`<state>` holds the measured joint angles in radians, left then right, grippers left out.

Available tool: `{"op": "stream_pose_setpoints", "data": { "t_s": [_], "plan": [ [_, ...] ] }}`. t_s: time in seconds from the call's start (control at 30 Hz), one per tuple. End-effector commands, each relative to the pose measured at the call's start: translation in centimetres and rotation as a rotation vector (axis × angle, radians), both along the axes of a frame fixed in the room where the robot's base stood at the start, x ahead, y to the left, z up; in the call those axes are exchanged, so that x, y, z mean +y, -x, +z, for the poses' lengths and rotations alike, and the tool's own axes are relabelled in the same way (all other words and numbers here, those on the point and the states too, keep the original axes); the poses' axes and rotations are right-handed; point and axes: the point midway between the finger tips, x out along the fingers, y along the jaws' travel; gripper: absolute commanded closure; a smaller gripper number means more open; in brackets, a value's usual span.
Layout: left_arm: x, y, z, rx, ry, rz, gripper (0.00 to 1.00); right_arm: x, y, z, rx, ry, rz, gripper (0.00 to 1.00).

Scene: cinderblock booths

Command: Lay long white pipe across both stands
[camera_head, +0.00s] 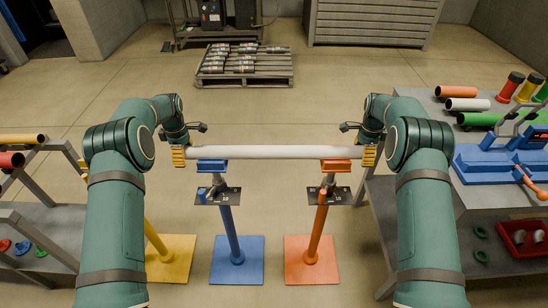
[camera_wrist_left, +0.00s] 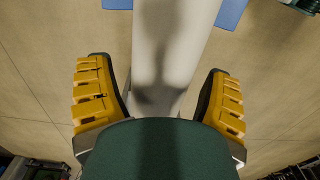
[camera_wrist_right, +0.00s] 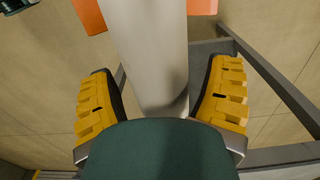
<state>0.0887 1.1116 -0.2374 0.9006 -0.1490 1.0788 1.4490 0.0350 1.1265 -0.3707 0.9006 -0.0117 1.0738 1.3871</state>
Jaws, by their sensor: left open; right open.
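The long white pipe (camera_head: 262,152) lies level across the heads of the blue stand (camera_head: 229,225) and the orange stand (camera_head: 317,228). My left gripper (camera_head: 179,155) is open around the pipe's left end. In the left wrist view the pipe (camera_wrist_left: 170,50) runs between its yellow fingers (camera_wrist_left: 158,98), with gaps on both sides. My right gripper (camera_head: 369,155) is open around the right end. In the right wrist view the pipe (camera_wrist_right: 150,50) lies between the spread fingers (camera_wrist_right: 162,102), apart from the left one and close to the right one.
A yellow stand (camera_head: 170,258) stands left of the blue one. A bench (camera_head: 468,190) with short pipes and a blue machine (camera_head: 500,165) is at the right. A rack (camera_head: 40,215) is at the left. A loaded pallet (camera_head: 245,82) lies behind, with clear floor before it.

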Motion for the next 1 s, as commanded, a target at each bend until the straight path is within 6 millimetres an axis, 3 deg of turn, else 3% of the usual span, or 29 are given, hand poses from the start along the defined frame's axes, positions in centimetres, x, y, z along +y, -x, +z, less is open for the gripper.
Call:
{"op": "stream_pose_setpoints", "data": {
  "t_s": [0.17, 0.6, 0.83, 1.0],
  "plan": [
    [0.0, -0.1, 2.2, -0.005, 0.000, 0.000, 0.20, 0.0, 0.0, 0.0, 0.000, 0.000, 0.000, 0.21],
    [0.0, -0.1, 10.4, -0.004, -0.001, -0.001, 0.20, 0.0, 0.0, 0.0, 0.000, 0.000, 0.000, 0.21],
    [0.0, 0.0, 11.8, -0.001, 0.000, 0.000, 0.20, 0.0, 0.0, 0.2, 0.000, 0.000, 0.000, 0.21],
    [0.0, 0.0, 11.9, -0.001, 0.000, 0.000, 0.20, 0.0, -0.1, 2.1, -0.004, 0.000, 0.001, 0.21]
  ]
}}
